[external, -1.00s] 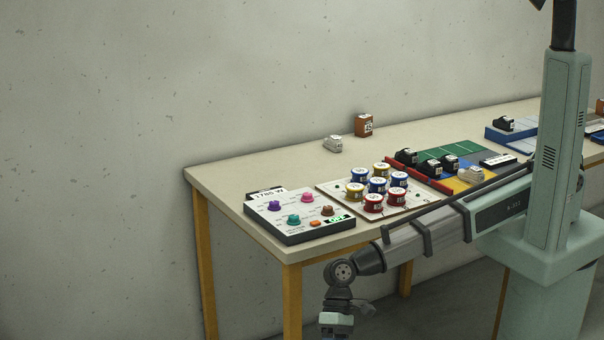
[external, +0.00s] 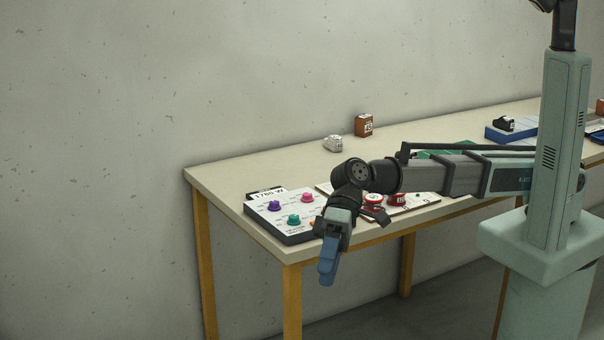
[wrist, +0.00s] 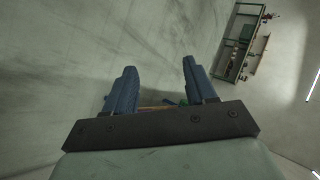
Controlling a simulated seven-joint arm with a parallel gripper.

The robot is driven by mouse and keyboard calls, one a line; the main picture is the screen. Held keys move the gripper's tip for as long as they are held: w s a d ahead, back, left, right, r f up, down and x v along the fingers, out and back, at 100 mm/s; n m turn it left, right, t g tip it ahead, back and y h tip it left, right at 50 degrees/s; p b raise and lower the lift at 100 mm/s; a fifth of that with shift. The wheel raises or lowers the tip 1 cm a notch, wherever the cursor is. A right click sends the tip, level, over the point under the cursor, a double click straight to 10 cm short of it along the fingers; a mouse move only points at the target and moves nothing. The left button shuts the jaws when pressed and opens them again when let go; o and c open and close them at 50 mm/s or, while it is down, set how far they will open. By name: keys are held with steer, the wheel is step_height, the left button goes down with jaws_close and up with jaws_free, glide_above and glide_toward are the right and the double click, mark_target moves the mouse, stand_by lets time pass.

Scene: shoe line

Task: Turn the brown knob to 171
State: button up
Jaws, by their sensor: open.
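The control panel (external: 262,222) sits on the near left corner of the table. A purple knob (external: 274,205), a pink knob (external: 306,197) and a teal knob (external: 293,219) show on it. The brown knob and the panel's green display are hidden behind my wrist. My gripper (external: 327,277) hangs in front of the table's front edge, fingers pointing down, below the panel's right end. In the wrist view my gripper (wrist: 160,82) has its two blue fingers spread, with nothing held between them.
Red-sided cans (external: 373,201) on a white board are partly covered by my arm. A brown box (external: 364,125) and a light shoe (external: 333,143) stand at the back. The table (external: 235,178) is clear behind the panel.

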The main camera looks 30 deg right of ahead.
steer(key=w+d+m+t+h, duration=0.1)
steer(key=w+d, duration=0.3)
steer(key=w, duration=0.5)
steer(key=w+d+m+t+h, duration=0.1)
steer(key=w+d+t, duration=0.15)
steer(key=w, duration=0.65)
steer(key=w+d+m+t+h, duration=0.1)
steer(key=w+d, duration=0.4)
steer(key=w, duration=0.4)
steer(key=w+d+r+m+t+h, duration=0.2)
steer(key=w+d+m+h, duration=0.25)
steer(key=w+d, duration=1.5)
steer(key=shift+h, duration=0.25)
steer(key=f, duration=1.3)
steer(key=shift+s+a, duration=0.1)
steer(key=shift+s, duration=0.1)
jaws_close()
